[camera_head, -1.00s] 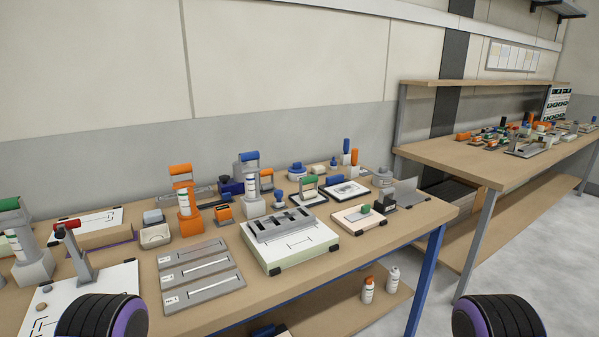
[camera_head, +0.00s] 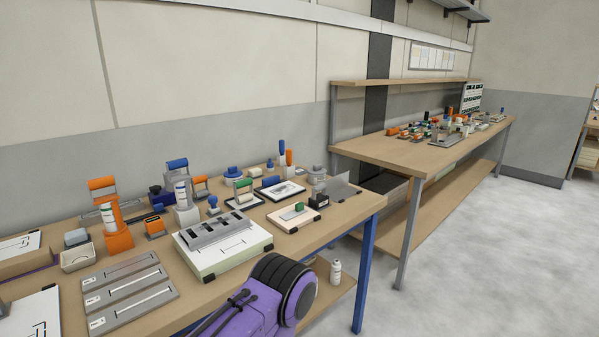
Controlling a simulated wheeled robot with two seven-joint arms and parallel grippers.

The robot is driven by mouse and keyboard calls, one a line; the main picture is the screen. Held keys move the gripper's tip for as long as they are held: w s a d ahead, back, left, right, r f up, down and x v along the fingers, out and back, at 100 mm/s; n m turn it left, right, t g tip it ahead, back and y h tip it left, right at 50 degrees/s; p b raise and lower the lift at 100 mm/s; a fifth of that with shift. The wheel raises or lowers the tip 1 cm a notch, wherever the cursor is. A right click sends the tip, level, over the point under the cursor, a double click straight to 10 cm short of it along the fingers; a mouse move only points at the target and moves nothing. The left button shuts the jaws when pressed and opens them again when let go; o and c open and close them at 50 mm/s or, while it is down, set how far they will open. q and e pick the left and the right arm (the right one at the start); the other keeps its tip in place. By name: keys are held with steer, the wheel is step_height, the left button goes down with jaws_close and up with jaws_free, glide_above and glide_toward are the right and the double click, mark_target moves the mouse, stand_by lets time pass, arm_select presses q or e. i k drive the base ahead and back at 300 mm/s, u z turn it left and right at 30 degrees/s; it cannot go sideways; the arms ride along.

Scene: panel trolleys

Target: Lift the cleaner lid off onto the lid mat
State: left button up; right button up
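Neither gripper is in view; only a purple and black part of my own arm shows at the bottom middle. I cannot tell for certain which thing is the cleaner lid. A round grey pot with a knob on top (camera_head: 317,175) stands at the back right of the near bench, and a pale round pot with a blue top (camera_head: 232,174) stands further left. I cannot tell which is the lid mat.
The near bench (camera_head: 340,218) is crowded: a white board with a grey slotted block (camera_head: 228,258), grey slotted plates (camera_head: 125,288), an orange-handled stand (camera_head: 112,215). A second bench (camera_head: 400,157) with many small things stands further right. The floor to the right is clear.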

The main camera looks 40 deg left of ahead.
mark_target(233, 171)
steer(key=z, duration=0.1)
steer(key=i, duration=2.85)
steer(key=u, duration=4)
